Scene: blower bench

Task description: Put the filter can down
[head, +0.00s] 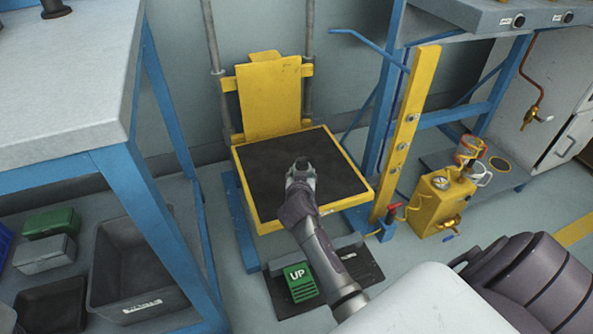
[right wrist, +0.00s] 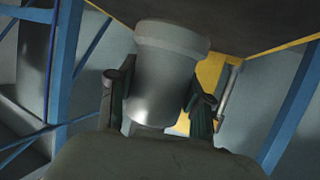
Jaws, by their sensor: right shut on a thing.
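My right gripper (head: 300,174) reaches over the dark top of the yellow-edged lift platform (head: 262,178). In the right wrist view its two fingers (right wrist: 160,88) are shut on the sides of the filter can (right wrist: 163,72), a plain grey cylinder with a wider rim. That view appears upside down, with the dark platform top (right wrist: 255,18) beyond the rim. In the head view the can is mostly hidden by the gripper. I cannot tell whether it touches the platform. My left gripper is in neither view.
A yellow back plate (head: 269,97) stands at the platform's rear. A grey bench (head: 65,85) with blue legs is at left. A yellow post (head: 411,130) and a yellow unit with a gauge (head: 440,205) stand at right. A green UP pedal (head: 300,283) is on the floor in front.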

